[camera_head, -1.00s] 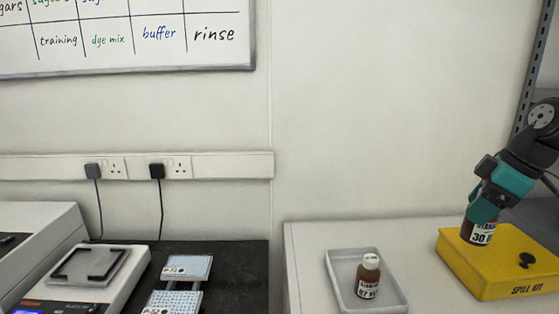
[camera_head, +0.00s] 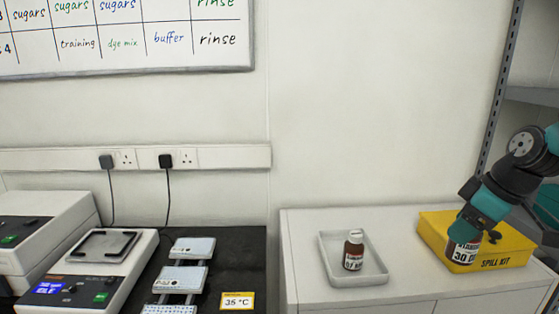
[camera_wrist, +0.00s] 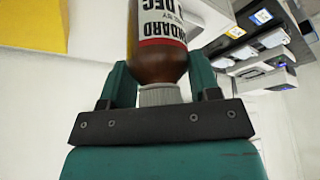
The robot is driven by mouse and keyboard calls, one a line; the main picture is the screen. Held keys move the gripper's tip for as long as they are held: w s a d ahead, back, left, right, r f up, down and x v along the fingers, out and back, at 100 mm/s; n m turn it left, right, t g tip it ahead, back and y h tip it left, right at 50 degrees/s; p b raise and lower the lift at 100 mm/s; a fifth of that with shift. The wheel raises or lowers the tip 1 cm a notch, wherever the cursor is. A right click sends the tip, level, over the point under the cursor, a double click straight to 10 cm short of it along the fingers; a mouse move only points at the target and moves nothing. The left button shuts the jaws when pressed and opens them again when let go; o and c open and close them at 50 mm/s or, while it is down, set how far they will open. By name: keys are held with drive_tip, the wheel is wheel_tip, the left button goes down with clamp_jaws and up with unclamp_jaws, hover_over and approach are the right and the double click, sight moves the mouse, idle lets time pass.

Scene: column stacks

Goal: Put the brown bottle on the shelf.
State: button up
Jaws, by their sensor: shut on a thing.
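My gripper (camera_head: 468,228) is at the right in the head view, shut on a brown bottle (camera_head: 463,251). The bottle's white label reads "30" and part of "STANDARD". In the wrist view the bottle (camera_wrist: 160,62) lies between my teal fingers, its grey ribbed cap toward the palm. A second brown bottle (camera_head: 353,252), with a white cap and a "07" label, stands upright in a white tray (camera_head: 325,262). The shelf (camera_head: 530,96) is a grey metal rack at the right edge, partly hidden by my arm.
A yellow spill kit box (camera_head: 507,256) is behind the held bottle in the head view; I cannot tell if they touch. The white counter (camera_head: 300,285) is bare around the tray. A dark bench with lab instruments (camera_head: 90,265) is at the left.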

drive_tip(key=s+a+f+m+h, duration=0.1)
drive_tip(key=a+f+m, duration=0.1)
drive_tip(key=f, duration=0.7)
drive_tip(key=s+a+f+m+h, duration=0.1)
drive_tip(key=s+a+f+m, duration=0.1)
drive_tip(key=f, duration=0.6)
drive_tip(key=s+a+f+m+t+h, duration=0.1)
drive_tip(key=f+m, duration=0.3)
drive_tip(key=f, duration=0.5)
drive_tip(key=shift+s+a+f+m, duration=0.2)
drive_tip(key=shift+a+f+m, duration=0.1)
drive_tip(key=shift+a, duration=0.25)
